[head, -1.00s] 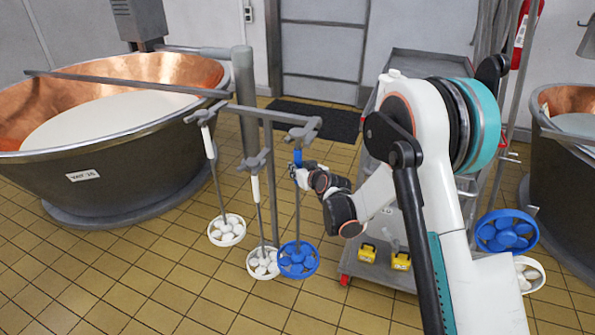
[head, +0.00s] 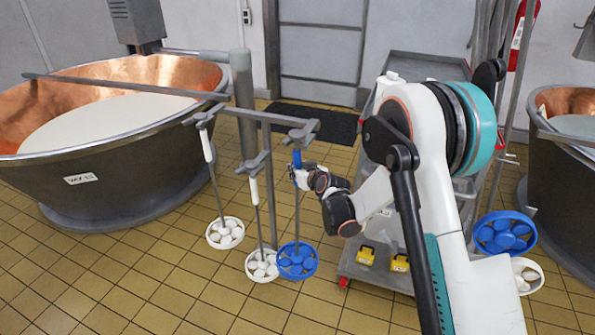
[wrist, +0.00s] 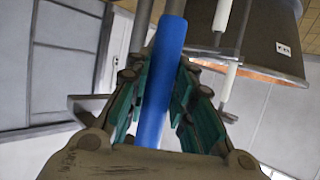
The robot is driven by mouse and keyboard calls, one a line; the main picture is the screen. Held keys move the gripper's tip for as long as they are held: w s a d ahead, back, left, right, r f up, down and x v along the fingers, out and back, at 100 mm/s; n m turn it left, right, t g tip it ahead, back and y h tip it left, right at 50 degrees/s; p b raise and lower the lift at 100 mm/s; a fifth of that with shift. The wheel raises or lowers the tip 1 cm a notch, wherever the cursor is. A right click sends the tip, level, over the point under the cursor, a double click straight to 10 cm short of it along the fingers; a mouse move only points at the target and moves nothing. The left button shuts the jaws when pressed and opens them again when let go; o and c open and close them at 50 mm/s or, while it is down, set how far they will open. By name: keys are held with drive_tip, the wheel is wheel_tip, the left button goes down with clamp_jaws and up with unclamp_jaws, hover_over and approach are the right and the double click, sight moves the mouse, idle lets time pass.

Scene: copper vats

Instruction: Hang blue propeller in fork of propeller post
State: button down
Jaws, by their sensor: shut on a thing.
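A blue propeller (head: 297,265) hangs upright at the right end of the propeller post (head: 268,185), its blue disc low and its shaft vertical. My gripper (head: 299,178) is shut on its blue handle. In the wrist view the handle (wrist: 163,75) runs between the teal finger pads of my gripper (wrist: 155,110). The handle's top is at the right-hand fork (head: 303,131) of the post; I cannot tell whether the fork bears its weight. Two white propellers (head: 225,233) (head: 262,266) hang at the left and middle forks.
A copper vat (head: 110,150) with white liquid stands at left, another vat (head: 560,170) at right. A grey trolley (head: 375,270) with yellow items stands behind my arm. Another blue propeller (head: 505,233) and a white one hang at right. The tiled floor in front is clear.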

drive_tip(key=shift+w+d, duration=0.3)
drive_tip(key=shift+w, duration=0.5)
drive_tip(key=shift+w+d, duration=0.25)
drive_tip(key=shift+w, duration=0.5)
drive_tip(key=shift+f, duration=0.85)
idle(0.6)
drive_tip(key=shift+w+d+f, duration=0.1)
drive_tip(key=shift+w+f, duration=0.05)
idle(0.9)
drive_tip(key=c, duration=1.3)
unclamp_jaws()
